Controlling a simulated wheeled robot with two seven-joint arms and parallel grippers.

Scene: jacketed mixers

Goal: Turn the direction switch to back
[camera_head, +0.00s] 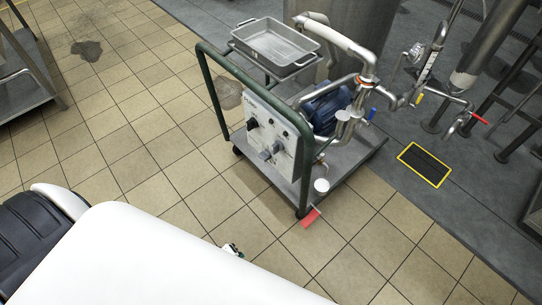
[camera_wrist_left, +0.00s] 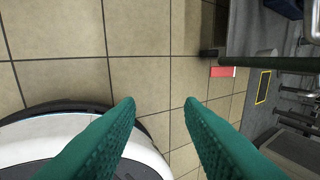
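The control panel (camera_head: 262,108) is a pale upright plate on the near side of a wheeled pump cart, inside a dark green tube frame. It carries several small dark knobs, among them a black knob (camera_head: 252,123) at left and a larger grey one (camera_head: 277,146) lower down. The labels are too small to read, so I cannot tell which is the direction switch or how it is set. My left gripper (camera_wrist_left: 160,103) shows two green fingers, spread apart and empty, above the tiled floor. The panel face does not show in the left wrist view. My right gripper is not in view.
The cart (camera_head: 345,158) carries a steel tray (camera_head: 275,45), a blue motor (camera_head: 327,106) and pipes. A red pedal-like piece (camera_head: 311,217) sits at its front corner and shows in the left wrist view (camera_wrist_left: 224,71).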

